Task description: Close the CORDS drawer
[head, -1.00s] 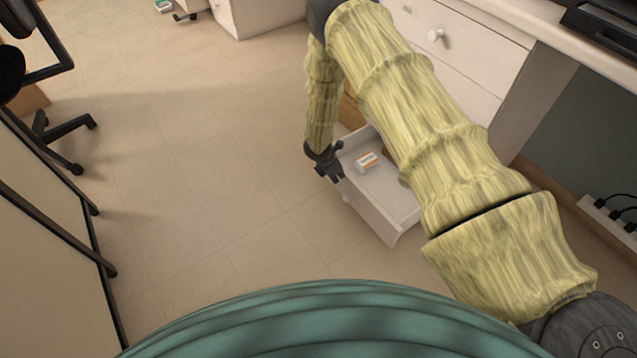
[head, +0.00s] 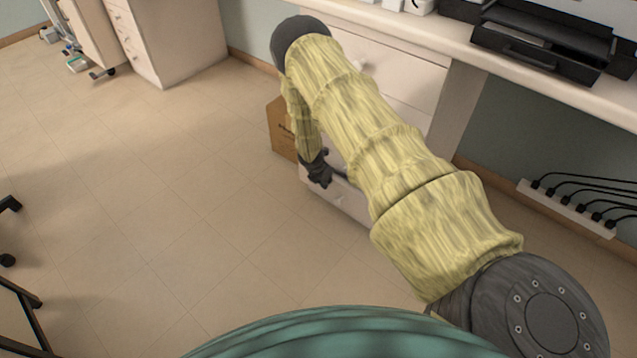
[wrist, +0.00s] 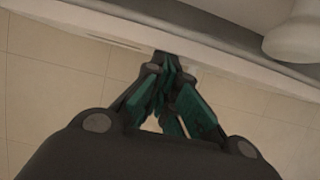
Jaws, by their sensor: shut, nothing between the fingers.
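The low white drawer (head: 347,205) is in the desk's drawer unit, behind and below my arm in the head view. Its front and small knob show, and much of it is hidden by my arm. No CORDS label is readable. My gripper (head: 320,180) is shut and empty at the drawer's upper left front edge. In the wrist view my gripper's fingertips (wrist: 165,62) meet close to a pale panel edge (wrist: 90,22); whether they touch it I cannot tell. How far the drawer still stands out is hidden.
A higher drawer with a round knob (head: 359,66) is above. A cardboard box (head: 282,130) stands left of the drawer unit. A power strip (head: 566,208) with several cords is at the right. The floor (head: 180,210) in front is clear.

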